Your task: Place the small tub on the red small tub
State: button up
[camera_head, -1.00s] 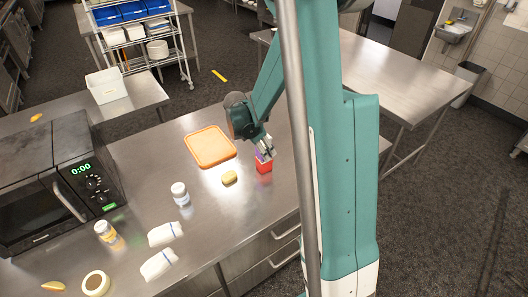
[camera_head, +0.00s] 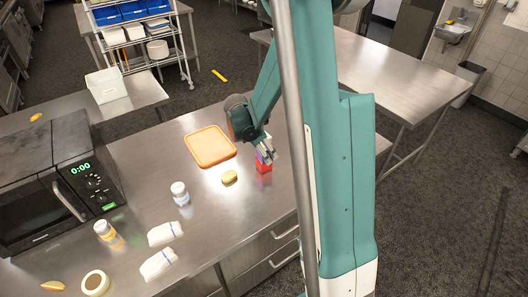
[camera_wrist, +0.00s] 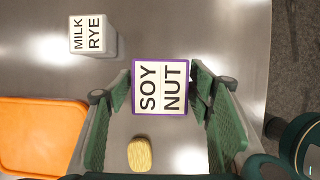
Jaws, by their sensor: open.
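The red small tub (camera_head: 264,168) stands upright on the steel counter in the head view. A purple-edged small tub (camera_head: 260,156) shows directly above it, partly covered by my gripper (camera_head: 266,153). In the wrist view this upper tub has a white top (camera_wrist: 161,88) lettered "SOY NUT". My gripper (camera_wrist: 160,84) is open, with one finger on each side of the upper tub. Small gaps seem to show beside it. The red tub is hidden from the wrist view.
A white tub (camera_wrist: 92,35) lettered "MILK RYE" stands nearby. An orange tray (camera_head: 210,147) and a yellow sponge-like piece (camera_head: 229,177) lie left of the tubs. A microwave (camera_head: 50,185), bottles and white cloths are farther left. Bare counter lies in front.

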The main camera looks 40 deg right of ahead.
jog(key=shift+r, duration=0.1)
jog(key=v, duration=1.2)
dwell(0.4)
jog(key=shift+a+r, duration=0.1)
dwell(0.4)
jog(key=s+a+r+m+t+y, duration=0.2)
jog(key=s+a+r+m+t, duration=0.2)
jog(key=s+a+r+m, duration=0.65)
jog(key=s+a+r+m+t+y, duration=0.2)
jog(key=s+a+m, duration=0.5)
jog(key=s+a, duration=0.4)
jog(key=shift+s+a+r+t, duration=0.15)
jog(key=shift+s+r+t, duration=0.4)
jog(key=shift+s, duration=0.3)
jog(key=shift+m, duration=0.25)
dwell(2.5)
